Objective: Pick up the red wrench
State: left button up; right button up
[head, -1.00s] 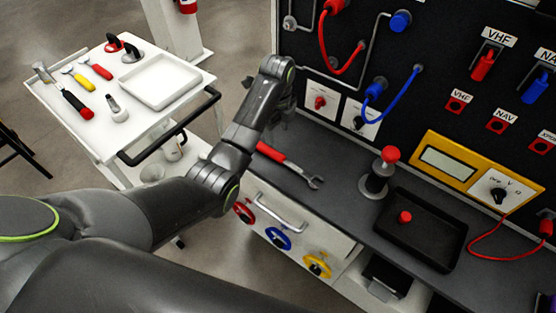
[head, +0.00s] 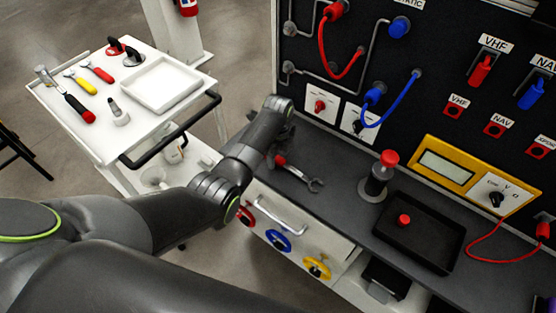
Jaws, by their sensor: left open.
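The red wrench (head: 296,172) lies on the dark bench top, its steel open jaw pointing right and toward the front. Only a short piece of its red handle shows; the rest is hidden behind my left arm and gripper. My left gripper (head: 272,154) is open, mostly hidden by its own wrist, and is down at the handle end of the wrench. I cannot tell whether the fingers touch the handle or stand around it. My right gripper is out of view.
A black tray (head: 418,236) and a red-topped cylinder (head: 379,178) stand to the right on the bench. The panel with cables (head: 440,80) rises behind. A white cart (head: 60,125) at left holds several tools, including another red-handled one (head: 98,71).

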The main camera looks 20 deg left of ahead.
aim_at(278, 157)
pick_arm(q)
grip_shut()
jog(key=shift+r, duration=0.1)
dwell(0.3)
notch_tip(278, 157, up, 10)
dwell(0.5)
jog(key=c, duration=0.8)
grip_release()
grip_shut()
